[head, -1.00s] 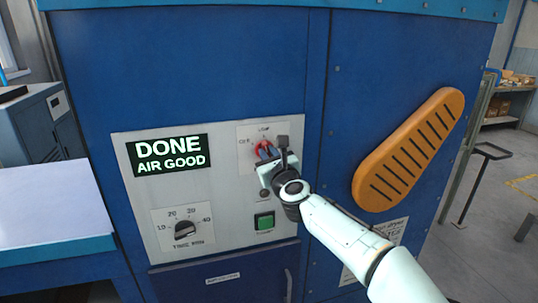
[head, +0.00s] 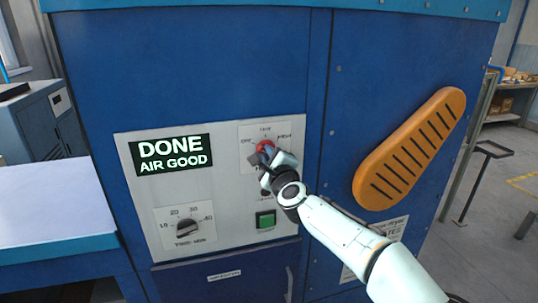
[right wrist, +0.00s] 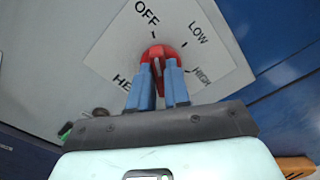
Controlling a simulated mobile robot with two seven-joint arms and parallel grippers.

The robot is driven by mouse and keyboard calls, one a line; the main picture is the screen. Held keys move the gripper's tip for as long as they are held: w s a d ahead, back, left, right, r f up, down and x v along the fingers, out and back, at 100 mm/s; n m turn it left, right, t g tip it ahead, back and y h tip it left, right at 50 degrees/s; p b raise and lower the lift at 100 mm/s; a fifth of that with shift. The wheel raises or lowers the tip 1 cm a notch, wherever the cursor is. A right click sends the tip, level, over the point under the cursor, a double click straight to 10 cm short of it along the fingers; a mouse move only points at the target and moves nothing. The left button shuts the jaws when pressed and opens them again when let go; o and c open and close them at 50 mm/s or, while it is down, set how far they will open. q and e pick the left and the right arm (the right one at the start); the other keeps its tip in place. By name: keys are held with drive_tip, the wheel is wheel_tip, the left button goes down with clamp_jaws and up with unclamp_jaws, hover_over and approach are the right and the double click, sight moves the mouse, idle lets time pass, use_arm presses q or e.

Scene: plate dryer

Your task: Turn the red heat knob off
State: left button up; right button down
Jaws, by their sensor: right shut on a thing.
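The red heat knob (head: 264,147) is on a white label plate at the upper right of the grey control panel. The fingers hide part of the knob. My left gripper is in neither view.
A display (head: 171,154) reads DONE, AIR GOOD. A black timer knob (head: 187,228) sits lower left, and a green button (head: 265,220) is just below my right gripper. An orange slotted part (head: 411,148) sticks out at right. A pale-topped table (head: 50,205) stands at left.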

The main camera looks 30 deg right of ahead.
drive_tip(key=shift+n, duration=0.4)
drive_tip(key=c, duration=1.1)
unclamp_jaws()
drive_tip(key=shift+s, duration=0.15)
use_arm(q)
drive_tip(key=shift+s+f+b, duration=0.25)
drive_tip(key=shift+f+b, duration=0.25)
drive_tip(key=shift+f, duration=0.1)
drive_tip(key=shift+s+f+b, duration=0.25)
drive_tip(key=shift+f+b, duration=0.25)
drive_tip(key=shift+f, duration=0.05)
use_arm(e)
drive_tip(key=v, duration=1.3)
drive_tip(key=shift+s, duration=0.1)
